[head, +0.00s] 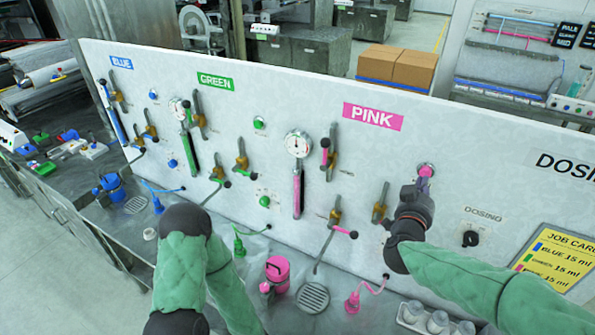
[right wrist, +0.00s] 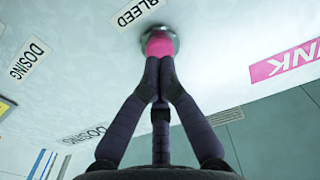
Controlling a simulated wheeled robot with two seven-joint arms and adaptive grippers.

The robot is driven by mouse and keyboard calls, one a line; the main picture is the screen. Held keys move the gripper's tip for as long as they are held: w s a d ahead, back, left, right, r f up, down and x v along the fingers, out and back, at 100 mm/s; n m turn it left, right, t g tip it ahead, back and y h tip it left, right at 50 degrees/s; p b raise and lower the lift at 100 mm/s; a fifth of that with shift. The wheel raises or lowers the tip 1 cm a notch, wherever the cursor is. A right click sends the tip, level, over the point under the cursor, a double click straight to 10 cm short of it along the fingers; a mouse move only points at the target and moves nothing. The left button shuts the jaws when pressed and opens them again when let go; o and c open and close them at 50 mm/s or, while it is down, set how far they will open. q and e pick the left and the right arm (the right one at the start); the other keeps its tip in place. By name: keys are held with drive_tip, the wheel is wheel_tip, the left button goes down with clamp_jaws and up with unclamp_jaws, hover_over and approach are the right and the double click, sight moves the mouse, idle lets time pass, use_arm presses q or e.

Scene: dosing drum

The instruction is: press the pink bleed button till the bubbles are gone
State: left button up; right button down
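The pink bleed button (head: 426,169) sits in a round metal collar on the white panel, right of the PINK label. In the right wrist view the button (right wrist: 160,43) is beside the BLEED label. My right gripper (head: 422,184) points at it with its fingers together; in the right wrist view the fingertips (right wrist: 160,62) meet at the button's face and appear to touch it. How far the button is pushed in I cannot tell. The pink sight tube (head: 297,194) hangs under a gauge (head: 298,144); bubbles in it are too small to make out. My left gripper is out of view.
Pink-handled valves (head: 336,216) stand left of my right gripper. A black DOSING knob (head: 470,239) is to its right, with a yellow job card (head: 545,257) beyond. A pink pot (head: 278,272) and a drain (head: 313,297) are on the bench below.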

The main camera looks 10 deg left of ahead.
drive_tip(key=v, duration=0.7)
drive_tip(key=shift+p, duration=0.45)
drive_tip(key=shift+s, duration=0.15)
